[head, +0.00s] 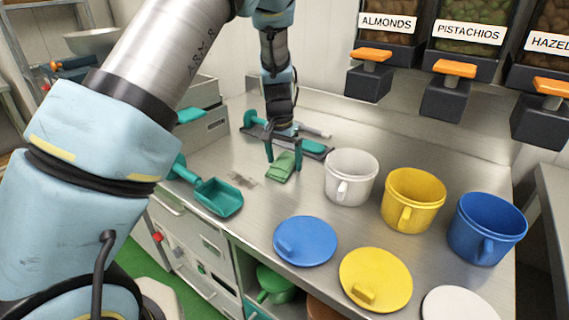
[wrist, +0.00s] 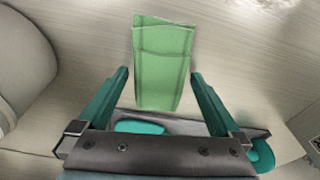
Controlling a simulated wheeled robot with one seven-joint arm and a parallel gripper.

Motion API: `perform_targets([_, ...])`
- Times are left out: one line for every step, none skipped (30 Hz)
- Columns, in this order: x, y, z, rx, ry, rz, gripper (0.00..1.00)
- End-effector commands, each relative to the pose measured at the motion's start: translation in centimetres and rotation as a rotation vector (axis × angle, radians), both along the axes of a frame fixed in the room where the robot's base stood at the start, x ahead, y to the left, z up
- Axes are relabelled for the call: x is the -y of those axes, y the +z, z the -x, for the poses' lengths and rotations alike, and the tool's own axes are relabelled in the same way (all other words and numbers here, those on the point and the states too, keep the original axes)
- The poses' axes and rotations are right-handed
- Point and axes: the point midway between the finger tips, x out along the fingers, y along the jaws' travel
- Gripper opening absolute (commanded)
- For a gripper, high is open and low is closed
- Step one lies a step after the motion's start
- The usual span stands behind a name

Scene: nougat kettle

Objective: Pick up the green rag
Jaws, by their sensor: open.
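The green rag (head: 281,167) lies folded on the steel counter, left of the white pot in the head view. In the wrist view the rag (wrist: 162,65) is a folded light green strip, its near end reaching between my fingers. My gripper (head: 284,164) is over the rag and points down. In the wrist view my gripper (wrist: 160,80) is open, with a teal finger on each side of the rag and a gap to both. I cannot tell the exact height of the fingertips above the counter.
A white pot (head: 351,176), a yellow pot (head: 413,200) and a blue pot (head: 486,229) stand to the right. A blue lid (head: 305,241) and a yellow lid (head: 376,279) lie in front. A teal scoop (head: 218,197) lies left; a dark tray (head: 312,147) lies behind the rag.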

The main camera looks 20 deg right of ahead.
Motion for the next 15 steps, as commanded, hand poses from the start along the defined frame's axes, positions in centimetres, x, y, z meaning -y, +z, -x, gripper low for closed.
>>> perform_targets([0.01,-0.04,-0.01,0.0,0.0,0.0,1.0])
perform_targets([0.02,-0.04,-0.02,0.001,0.0,0.001,1.0])
perform_targets([0.02,-0.03,-0.01,0.001,0.0,0.001,1.0])
perform_targets([0.02,-0.03,-0.01,0.001,0.0,0.001,1.0])
perform_targets([0.03,-0.03,-0.01,0.001,0.0,0.001,1.0])
perform_targets([0.02,-0.02,-0.01,0.001,0.0,0.001,0.95])
perform_targets([0.02,-0.02,-0.01,0.001,0.0,0.001,0.92])
perform_targets([0.02,-0.01,0.0,0.001,0.0,0.001,0.89])
perform_targets([0.02,-0.01,0.0,0.001,0.0,0.001,0.84])
perform_targets([0.02,-0.01,0.0,0.001,0.0,0.001,0.81])
perform_targets([0.01,0.0,0.0,0.0,0.0,0.0,0.78])
perform_targets([0.02,0.0,0.0,0.001,0.0,0.001,0.73])
perform_targets([0.01,0.0,0.0,0.0,0.0,0.0,0.7])
perform_targets([0.01,0.0,0.0,0.0,0.0,0.0,0.66])
perform_targets([0.01,0.0,0.0,0.0,0.0,0.0,0.62])
